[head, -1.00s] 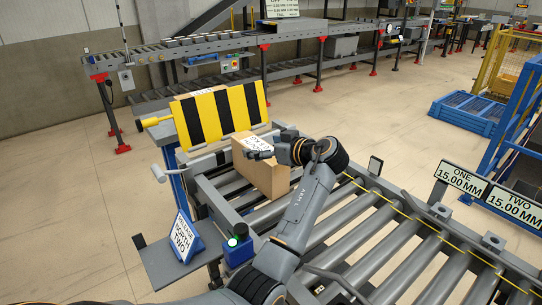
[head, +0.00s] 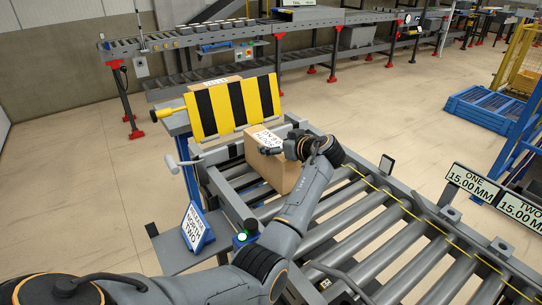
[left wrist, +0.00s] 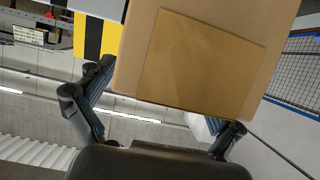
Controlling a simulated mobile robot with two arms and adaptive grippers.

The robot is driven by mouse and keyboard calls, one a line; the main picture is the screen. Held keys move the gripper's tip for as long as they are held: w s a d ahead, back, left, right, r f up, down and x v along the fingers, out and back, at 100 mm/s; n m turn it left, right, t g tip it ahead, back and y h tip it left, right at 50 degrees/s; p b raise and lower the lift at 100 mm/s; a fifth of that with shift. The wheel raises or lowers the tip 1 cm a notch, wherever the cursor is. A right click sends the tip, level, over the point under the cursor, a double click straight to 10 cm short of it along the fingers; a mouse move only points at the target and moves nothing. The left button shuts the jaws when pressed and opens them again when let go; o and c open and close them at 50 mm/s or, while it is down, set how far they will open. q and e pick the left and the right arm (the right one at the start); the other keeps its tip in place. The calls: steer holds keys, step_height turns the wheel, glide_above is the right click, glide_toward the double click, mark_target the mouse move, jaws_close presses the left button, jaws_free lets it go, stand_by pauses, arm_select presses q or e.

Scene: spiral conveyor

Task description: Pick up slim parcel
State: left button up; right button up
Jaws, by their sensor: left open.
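The slim parcel (head: 281,174) is a tall, narrow brown cardboard box with a white printed label on top. It stands upright on the grey roller conveyor, just in front of the striped barrier. My left gripper (head: 277,149) is at the parcel's upper right side in the head view, with its fingers by the top edge. In the left wrist view the parcel (left wrist: 203,55) fills the space ahead of the open fingers (left wrist: 160,105), one finger on either side. Contact cannot be told. My right gripper is not in view.
A yellow-and-black striped barrier (head: 236,104) stands behind the parcel, with another brown box (head: 216,83) behind it. A blue-framed sign (head: 197,229) and a green-lit button box (head: 244,235) are at the near left. Bare rollers (head: 385,250) extend to the right.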

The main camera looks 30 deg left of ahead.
mark_target(271, 141)
arm_select(q)
steer(key=x, duration=0.3)
steer(key=shift+a, duration=0.15)
steer(key=shift+s, duration=0.1)
steer(key=c, duration=1.9)
steer(key=shift+r, duration=0.15)
